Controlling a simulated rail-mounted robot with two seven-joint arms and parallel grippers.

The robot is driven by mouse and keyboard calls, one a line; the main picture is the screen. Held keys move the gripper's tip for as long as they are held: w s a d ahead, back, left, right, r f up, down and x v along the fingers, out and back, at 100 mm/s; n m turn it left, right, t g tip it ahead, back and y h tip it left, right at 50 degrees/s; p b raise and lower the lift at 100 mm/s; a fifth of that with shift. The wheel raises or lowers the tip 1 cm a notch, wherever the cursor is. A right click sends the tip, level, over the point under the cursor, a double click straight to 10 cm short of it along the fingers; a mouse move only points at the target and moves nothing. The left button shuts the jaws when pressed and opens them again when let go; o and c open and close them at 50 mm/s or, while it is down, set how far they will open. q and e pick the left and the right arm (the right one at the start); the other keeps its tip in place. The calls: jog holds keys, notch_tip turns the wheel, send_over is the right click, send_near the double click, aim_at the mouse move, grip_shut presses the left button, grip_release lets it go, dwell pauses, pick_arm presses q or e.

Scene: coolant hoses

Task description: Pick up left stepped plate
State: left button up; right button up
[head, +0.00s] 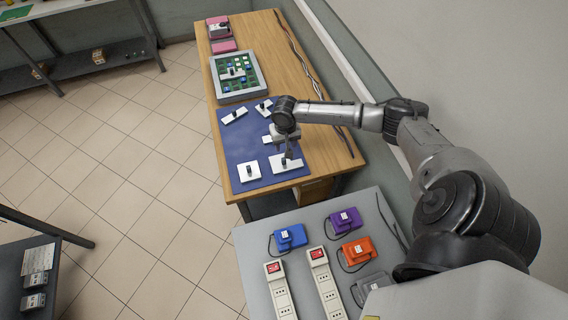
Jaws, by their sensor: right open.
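Several small white plates, each with a dark raised part, lie on a blue mat (232,150). One white plate (249,172) lies at the mat's front left, and another (278,168) at its front right. One more (234,116) lies tilted at the back left, one (264,106) at the back, and one (267,139) near the middle, partly behind my gripper. I cannot tell which is called the left stepped plate. My right gripper (288,156) is open, pointing down over the front right plate; contact is too small to tell. My left gripper is out of view.
The mat lies on a wooden table (265,45) with a grey-framed green board (236,76) and pink boxes (221,35) farther back. A nearer grey table holds blue (291,237), purple (345,221) and orange (358,251) devices and power strips (326,285). A wall bounds the right.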

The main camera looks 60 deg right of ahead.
aim_at(284, 159)
notch_tip(284, 159, down, 6)
jog(key=shift+r+b, duration=0.1)
jog(key=shift+b, duration=0.2)
jog(key=shift+w+a+f+b, duration=0.1)
jog(key=shift+w+f+b, duration=0.1)
jog(key=shift+f, duration=1.15)
jog(key=shift+w+f+b, duration=0.1)
jog(key=shift+f+b, duration=0.1)
jog(key=shift+f, duration=1.1)
jog(key=shift+c, duration=0.3)
grip_shut()
